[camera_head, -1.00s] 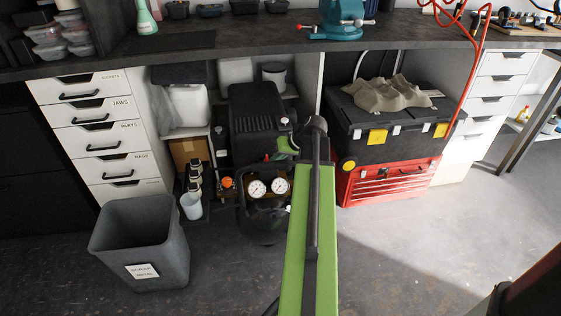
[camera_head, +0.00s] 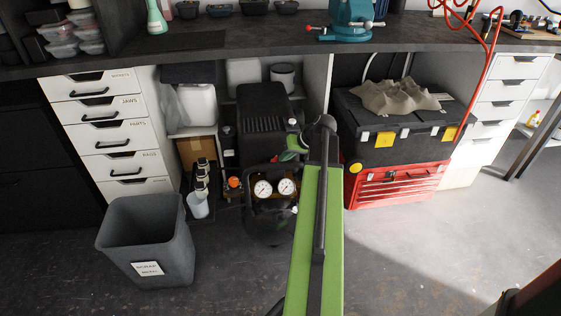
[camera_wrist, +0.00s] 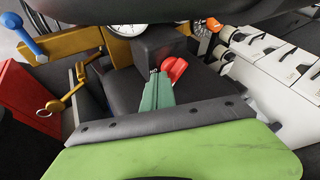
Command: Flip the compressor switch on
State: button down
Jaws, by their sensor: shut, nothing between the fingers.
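The compressor (camera_head: 262,105) stands under the workbench, with a black cover and two round gauges (camera_head: 263,189) at its front. Its red switch (camera_wrist: 175,68) shows in the wrist view, just right of my fingertips. A bit of red also shows beside my gripper in the head view (camera_head: 276,160). My gripper (camera_wrist: 157,76) has green fingers, closed together and empty, pointing at the dark box under the switch. The fingertips are right beside the switch; I cannot tell whether they touch it. The switch's lower left part is partly hidden by the fingers.
An orange knob (camera_head: 235,183) sits left of the gauges. A grey scrap bin (camera_head: 150,240) stands front left, by white drawers (camera_head: 112,135). A red toolbox (camera_head: 395,187) under a black case (camera_head: 400,145) stands right of my arm. The floor at right is clear.

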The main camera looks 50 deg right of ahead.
jog(key=shift+s, duration=0.1)
jog(key=s+a+r+p, duration=0.2)
jog(key=s+r+p, duration=0.6)
jog(key=s, duration=0.1)
dwell(0.4)
